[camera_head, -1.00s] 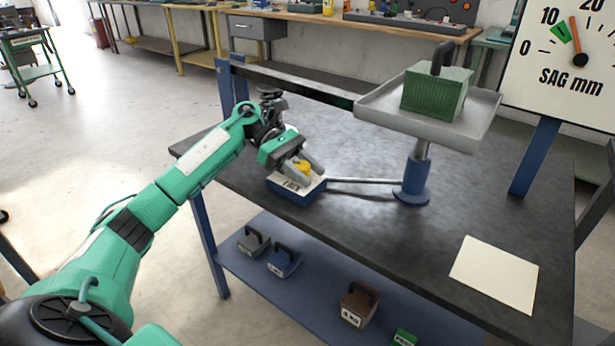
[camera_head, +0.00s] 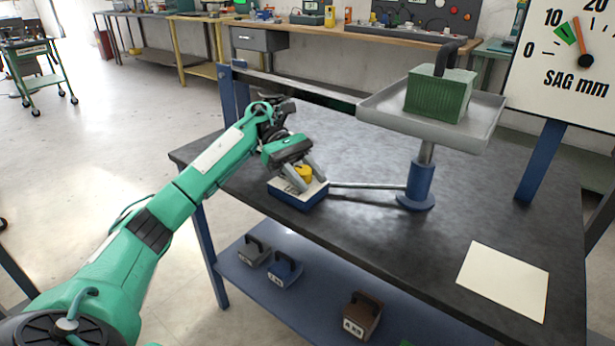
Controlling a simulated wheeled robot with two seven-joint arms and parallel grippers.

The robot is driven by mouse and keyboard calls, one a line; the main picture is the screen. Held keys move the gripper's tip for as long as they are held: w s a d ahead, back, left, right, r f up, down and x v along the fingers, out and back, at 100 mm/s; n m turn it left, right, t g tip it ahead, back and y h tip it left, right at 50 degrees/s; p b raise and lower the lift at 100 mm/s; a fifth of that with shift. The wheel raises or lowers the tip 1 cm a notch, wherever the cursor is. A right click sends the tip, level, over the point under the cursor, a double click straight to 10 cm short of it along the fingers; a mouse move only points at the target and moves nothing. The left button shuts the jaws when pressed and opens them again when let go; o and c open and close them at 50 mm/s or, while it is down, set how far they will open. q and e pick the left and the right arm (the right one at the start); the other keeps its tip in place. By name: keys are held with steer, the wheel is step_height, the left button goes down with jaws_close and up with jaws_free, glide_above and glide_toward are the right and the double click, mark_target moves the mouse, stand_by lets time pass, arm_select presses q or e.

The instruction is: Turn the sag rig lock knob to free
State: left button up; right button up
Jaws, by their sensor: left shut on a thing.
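The sag rig's lock knob (camera_head: 303,173) is yellow and sits on top of a small blue box with a white top plate (camera_head: 298,197), near the left end of the dark table. My left gripper (camera_head: 304,180) comes down from above and is shut on the knob, with its grey fingers on either side of it. The fingers hide part of the knob and of the plate's lettering, so I cannot read the knob's setting. A rod (camera_head: 367,185) joins the box to the rig's blue post (camera_head: 419,184). My right gripper is not in view.
A grey tray (camera_head: 385,110) on the post bears a green block weight (camera_head: 440,93) with a dark handle. The dial (camera_head: 570,65) has an orange pointer between 10 and 20, beside a green band. A blank card (camera_head: 503,281) lies at right. Several weights, one brown (camera_head: 361,316), stand on the lower shelf.

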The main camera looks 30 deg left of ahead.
mark_target(300, 166)
arm_select(q)
steer(key=o, duration=1)
steer(key=v, duration=0.6)
steer(key=shift+r+p, duration=0.1)
steer(key=shift+p, duration=0.2)
steer(key=p+v, duration=0.1)
steer(key=v, duration=0.4)
steer(key=shift+a+r, duration=0.1)
steer(key=shift+a, duration=0.1)
steer(key=shift+p+v, duration=1.05)
steer(key=shift+v, duration=0.15)
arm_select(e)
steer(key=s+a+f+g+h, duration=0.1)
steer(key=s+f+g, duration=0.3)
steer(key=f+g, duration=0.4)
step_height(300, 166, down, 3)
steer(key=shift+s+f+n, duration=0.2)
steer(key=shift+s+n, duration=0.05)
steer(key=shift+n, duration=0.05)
